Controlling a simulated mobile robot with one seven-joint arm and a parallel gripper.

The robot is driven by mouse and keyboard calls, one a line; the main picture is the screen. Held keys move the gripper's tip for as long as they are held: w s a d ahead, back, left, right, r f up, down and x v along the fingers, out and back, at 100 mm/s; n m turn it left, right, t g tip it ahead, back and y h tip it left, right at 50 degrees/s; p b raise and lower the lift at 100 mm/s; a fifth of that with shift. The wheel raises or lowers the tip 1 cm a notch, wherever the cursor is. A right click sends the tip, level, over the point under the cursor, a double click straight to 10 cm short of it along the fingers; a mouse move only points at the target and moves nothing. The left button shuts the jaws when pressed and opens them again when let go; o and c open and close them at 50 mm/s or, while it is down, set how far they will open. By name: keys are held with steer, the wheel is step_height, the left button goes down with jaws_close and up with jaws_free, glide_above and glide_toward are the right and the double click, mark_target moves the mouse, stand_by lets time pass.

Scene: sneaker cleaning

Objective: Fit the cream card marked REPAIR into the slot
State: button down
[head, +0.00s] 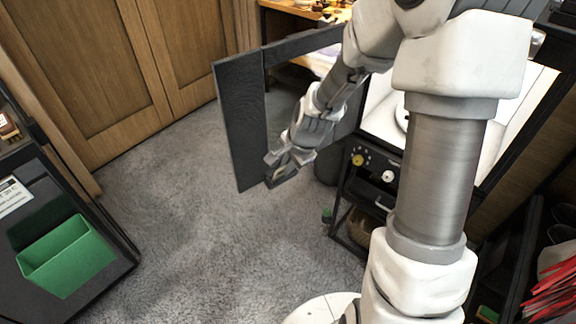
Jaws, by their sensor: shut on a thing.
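My gripper (277,168) is in the middle of the head view, low beside the right edge of a dark upright panel (238,130). It is shut on a small dark grey thing (280,179), mostly hidden by the fingers. I cannot tell whether that thing is separate from the panel. I cannot make out a cream card marked REPAIR or its slot. A white label (13,196) with dark print lies on the black unit at the left, too small to read.
A green open bin (66,256) is on the black unit (112,262) at the left. A black stand with knobs (358,160) is right of my gripper. Wooden doors (90,70) close off the back. Grey carpet (190,215) is clear between them. Red items (553,290) are at lower right.

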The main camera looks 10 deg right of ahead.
steer(key=shift+w+f+b, duration=0.15)
steer(key=shift+f+b, duration=0.2)
steer(key=shift+f, duration=0.15)
steer(key=c, duration=0.9)
jaws_free()
steer(key=shift+a, duration=0.1)
steer(key=shift+c, duration=0.2)
steer(key=shift+r, duration=0.15)
steer(key=p+v, duration=0.4)
steer(key=v, duration=1.3)
steer(key=shift+r, duration=0.1)
